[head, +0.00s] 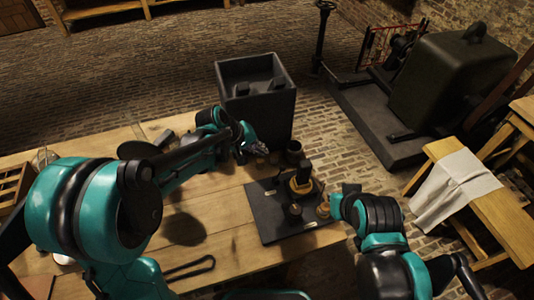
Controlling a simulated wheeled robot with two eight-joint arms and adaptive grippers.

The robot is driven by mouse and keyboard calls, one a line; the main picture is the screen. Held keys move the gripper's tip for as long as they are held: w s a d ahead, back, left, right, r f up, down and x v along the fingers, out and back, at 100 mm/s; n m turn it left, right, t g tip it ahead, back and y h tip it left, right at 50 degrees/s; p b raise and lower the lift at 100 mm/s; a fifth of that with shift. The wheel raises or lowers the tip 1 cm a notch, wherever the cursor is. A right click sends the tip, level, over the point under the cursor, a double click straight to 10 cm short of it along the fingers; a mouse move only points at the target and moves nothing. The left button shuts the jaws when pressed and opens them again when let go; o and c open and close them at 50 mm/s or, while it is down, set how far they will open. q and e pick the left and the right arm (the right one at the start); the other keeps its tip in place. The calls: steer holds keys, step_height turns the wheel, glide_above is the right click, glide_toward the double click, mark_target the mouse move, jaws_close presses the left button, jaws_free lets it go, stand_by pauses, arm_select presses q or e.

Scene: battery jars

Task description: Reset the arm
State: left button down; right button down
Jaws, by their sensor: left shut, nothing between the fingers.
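My left arm reaches in from the left over the wooden table (225,200). Its gripper (256,148) is shut and empty, near the front of the black bin (262,118) and left of a dark cup (294,152). My right arm comes in from the lower right, and its end is beside the right edge of a dark board (262,222). The right gripper's fingers cannot be made out. On the board stand a black and yellow device (301,182), a small dark jar (293,212) and a small brass-coloured piece (322,210).
The open black bin holds dark shapes. A wooden rack (12,185) is at the left table edge. A dark handled tool (190,268) lies near the front. A bench with a white cloth (455,188) and a dark machine (445,80) stand at right.

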arm_select(q)
steer(key=p+v, duration=0.2)
steer(key=v, duration=0.5)
steer(key=shift+s+d+r, duration=0.25)
steer(key=shift+s+r, duration=0.1)
steer(key=shift+r, duration=0.05)
steer(key=s+a+m+t+y, duration=0.2)
steer(key=s+a, duration=0.4)
steer(key=s, duration=0.3)
steer(key=s+a+r+m+t+y+b, duration=0.1)
steer(key=s+a+m+y, duration=0.1)
steer(key=s+a, duration=0.5)
steer(key=s+y, duration=0.1)
steer(key=s, duration=0.2)
steer(key=shift+t+y, duration=0.4)
